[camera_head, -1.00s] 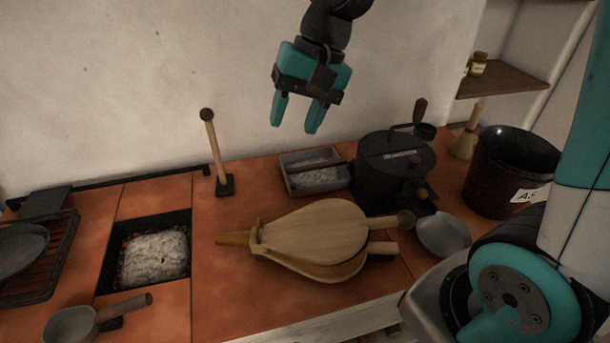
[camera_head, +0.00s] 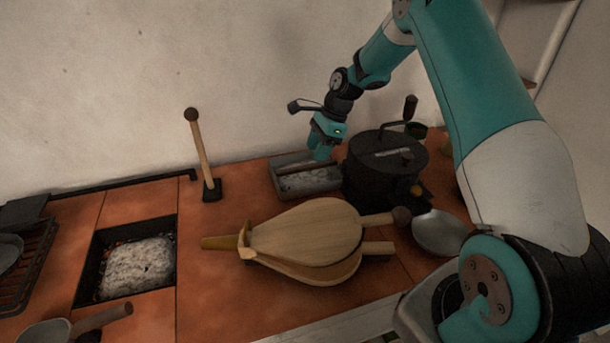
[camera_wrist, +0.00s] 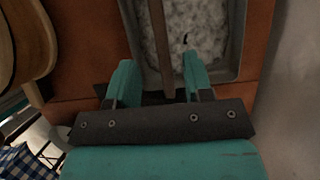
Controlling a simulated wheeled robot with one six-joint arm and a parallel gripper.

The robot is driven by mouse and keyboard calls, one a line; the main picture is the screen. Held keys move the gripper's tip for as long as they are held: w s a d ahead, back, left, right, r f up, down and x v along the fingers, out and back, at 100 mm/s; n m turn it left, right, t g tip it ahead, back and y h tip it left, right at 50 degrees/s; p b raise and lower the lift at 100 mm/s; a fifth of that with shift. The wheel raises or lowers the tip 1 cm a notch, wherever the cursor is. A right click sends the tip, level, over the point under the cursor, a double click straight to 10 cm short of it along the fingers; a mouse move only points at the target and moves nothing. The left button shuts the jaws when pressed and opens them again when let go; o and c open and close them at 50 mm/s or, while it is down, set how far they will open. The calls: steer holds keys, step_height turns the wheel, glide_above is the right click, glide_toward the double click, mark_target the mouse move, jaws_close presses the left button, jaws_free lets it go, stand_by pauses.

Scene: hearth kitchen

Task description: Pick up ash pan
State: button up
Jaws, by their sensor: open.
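The ash pan (camera_head: 276,184) is a grey rectangular tray holding pale ash, on the tiled counter against the back wall, left of the black pot. It also shows in the wrist view (camera_wrist: 238,72), with a brown bar-like handle running up its middle. My gripper (camera_head: 321,153) is over the pan's right end and hides part of it. In the wrist view my gripper (camera_wrist: 157,82) is open, its two teal fingers either side of the handle (camera_wrist: 160,45). The handle lies between the fingers, and I cannot tell whether either finger touches it.
A black lidded pot (camera_head: 385,172) stands close on the right. Wooden bellows (camera_head: 305,235) lie in front, and an upright wooden-handled tool (camera_head: 203,155) stands to the left. An ash-filled pit (camera_head: 138,265) is further left. Bare tile lies between the pit and bellows.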

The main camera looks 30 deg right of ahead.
mark_target(307, 165)
steer(key=x, duration=0.8)
steer(key=shift+w+a, duration=0.15)
steer(key=shift+a, duration=0.05)
steer(key=shift+r, duration=0.1)
jaws_close()
